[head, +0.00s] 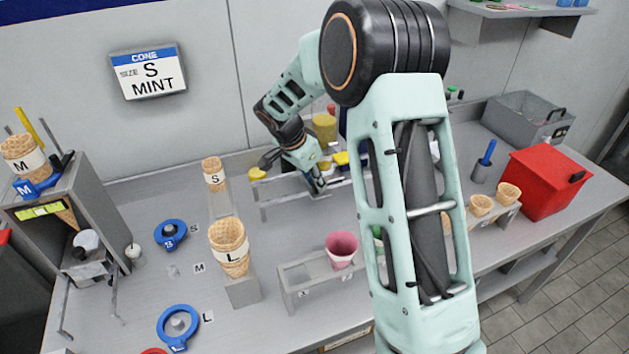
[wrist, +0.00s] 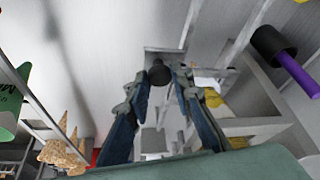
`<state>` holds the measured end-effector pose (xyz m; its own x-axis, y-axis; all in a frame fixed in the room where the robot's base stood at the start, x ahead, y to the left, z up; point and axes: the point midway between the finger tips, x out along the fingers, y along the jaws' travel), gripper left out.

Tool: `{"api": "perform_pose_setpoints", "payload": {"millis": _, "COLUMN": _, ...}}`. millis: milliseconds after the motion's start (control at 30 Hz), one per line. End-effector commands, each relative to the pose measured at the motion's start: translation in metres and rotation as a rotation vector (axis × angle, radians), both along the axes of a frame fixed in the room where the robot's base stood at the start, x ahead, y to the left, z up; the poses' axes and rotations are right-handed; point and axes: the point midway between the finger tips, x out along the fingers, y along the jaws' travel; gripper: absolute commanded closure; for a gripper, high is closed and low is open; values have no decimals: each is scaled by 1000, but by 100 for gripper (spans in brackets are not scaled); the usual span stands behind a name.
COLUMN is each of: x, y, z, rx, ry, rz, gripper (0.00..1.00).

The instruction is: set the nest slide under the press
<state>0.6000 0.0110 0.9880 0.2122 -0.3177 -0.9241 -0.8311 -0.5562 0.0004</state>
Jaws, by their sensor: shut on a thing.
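The press (head: 75,200) is a grey frame at the far left in the head view. Under its top are a pale cup-like part and rails; I cannot tell for sure which part is the nest slide. My gripper (head: 320,186) is at the back middle by a grey rack, far to the right of the press. In the wrist view my gripper (wrist: 160,85) is shut on a dark round knob (wrist: 160,73), with a grey plate at its far side. The head view does not show clearly what it holds.
Blue rings marked S (head: 170,233) and L (head: 178,328) lie on the bench. A cone marked L (head: 230,247) and a cone marked S (head: 213,173) stand between press and gripper. A pink cup (head: 341,249) sits in a front rack. A red bin (head: 545,180) stands right.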

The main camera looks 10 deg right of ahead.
Motion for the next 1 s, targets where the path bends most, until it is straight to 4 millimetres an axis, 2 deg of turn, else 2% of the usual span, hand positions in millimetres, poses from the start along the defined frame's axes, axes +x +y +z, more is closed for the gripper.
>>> {"api": "perform_pose_setpoints", "payload": {"millis": 233, "x": 7, "y": -35, "z": -2, "rx": -2, "ry": -1, "rz": -3, "gripper": 100}}
{"api": "perform_pose_setpoints", "payload": {"millis": 533, "x": 7, "y": -37, "z": 0, "rx": 0, "ry": -1, "rz": -2, "gripper": 100}}
{"api": "perform_pose_setpoints", "payload": {"millis": 567, "x": 7, "y": -37, "z": 0, "rx": 0, "ry": -1, "rz": -2, "gripper": 77}}
{"api": "perform_pose_setpoints", "payload": {"millis": 700, "x": 7, "y": -37, "z": 0, "rx": 0, "ry": 0, "rz": -1, "gripper": 62}}
{"api": "perform_pose_setpoints", "payload": {"millis": 1000, "x": 7, "y": -36, "z": 2, "rx": 0, "ry": -2, "rz": -1, "gripper": 62}}
